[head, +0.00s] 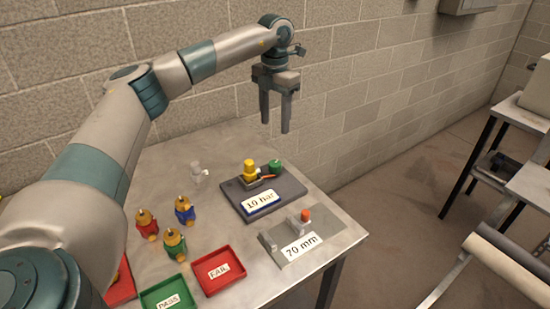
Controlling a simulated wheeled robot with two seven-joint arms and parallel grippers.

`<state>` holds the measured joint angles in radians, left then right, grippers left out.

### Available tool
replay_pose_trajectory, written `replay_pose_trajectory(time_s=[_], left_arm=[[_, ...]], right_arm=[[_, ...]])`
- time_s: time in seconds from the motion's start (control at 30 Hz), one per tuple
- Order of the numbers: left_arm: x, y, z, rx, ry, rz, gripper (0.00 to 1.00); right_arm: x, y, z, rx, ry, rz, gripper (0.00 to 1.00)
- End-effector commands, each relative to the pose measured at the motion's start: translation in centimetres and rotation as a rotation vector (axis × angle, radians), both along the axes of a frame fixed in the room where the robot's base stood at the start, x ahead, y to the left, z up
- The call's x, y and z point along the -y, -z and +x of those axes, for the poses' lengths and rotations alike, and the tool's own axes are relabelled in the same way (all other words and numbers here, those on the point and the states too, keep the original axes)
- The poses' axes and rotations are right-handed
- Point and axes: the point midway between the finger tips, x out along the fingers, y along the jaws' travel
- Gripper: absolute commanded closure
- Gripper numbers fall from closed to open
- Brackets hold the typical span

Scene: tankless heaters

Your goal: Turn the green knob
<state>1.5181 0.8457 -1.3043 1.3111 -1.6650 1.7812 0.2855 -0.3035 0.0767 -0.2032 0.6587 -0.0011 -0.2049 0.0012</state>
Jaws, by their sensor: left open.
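The green knob (275,166) is a small round knob at the back right of a dark test block, beside a yellow fitting (249,169). The dark block (288,188) lies on the metal table and bears a "10 bar" label (261,203). My left gripper (275,127) hangs above the back of the table with its two fingers pointing down. It is open and empty. In the picture it is right above the green knob, apart from it. My right gripper is not in view.
A grey gauge plate (333,222) marked "70 mm" lies in front of the block. Red (147,224), blue (184,211) and green (174,244) valves stand at left. FAIL (219,291) and PASS trays (150,298) lie at the front. A block wall (215,110) stands behind.

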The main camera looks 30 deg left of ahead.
Motion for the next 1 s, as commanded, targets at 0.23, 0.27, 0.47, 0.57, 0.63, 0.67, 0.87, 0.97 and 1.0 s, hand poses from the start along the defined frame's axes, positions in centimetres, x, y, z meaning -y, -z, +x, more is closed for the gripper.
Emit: replay_pose_trajectory(time_s=[0.23, 0.27, 0.47, 0.57, 0.63, 0.67, 0.87, 0.97, 1.0], left_arm=[[0.0, 4.1, -0.1, -0.004, -0.001, 0.000, 0.50], [0.0, 4.7, -0.1, -0.005, -0.001, 0.001, 0.50], [0.0, 8.3, -0.1, -0.004, 0.000, 0.000, 0.50], [0.0, 10.0, -0.1, -0.003, 0.000, 0.000, 0.50], [0.0, 11.2, -0.1, -0.003, 0.000, 0.000, 0.50], [0.0, 11.6, -0.1, -0.003, 0.000, 0.000, 0.50], [0.1, 13.8, 0.0, -0.001, 0.000, -0.001, 0.50], [0.0, 14.3, 0.0, -0.001, 0.000, -0.001, 0.50], [0.0, 14.4, 0.0, -0.001, 0.000, -0.001, 0.50]], right_arm=[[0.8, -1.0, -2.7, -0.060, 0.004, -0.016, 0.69], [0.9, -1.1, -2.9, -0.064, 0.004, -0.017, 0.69], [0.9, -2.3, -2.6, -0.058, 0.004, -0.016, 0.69], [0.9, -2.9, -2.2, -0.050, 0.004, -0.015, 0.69], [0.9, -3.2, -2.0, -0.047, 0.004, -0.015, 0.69], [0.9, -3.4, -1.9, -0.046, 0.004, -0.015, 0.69], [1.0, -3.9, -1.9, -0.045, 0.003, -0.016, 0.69], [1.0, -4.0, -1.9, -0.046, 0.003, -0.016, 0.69], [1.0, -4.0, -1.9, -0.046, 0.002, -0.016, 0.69]])
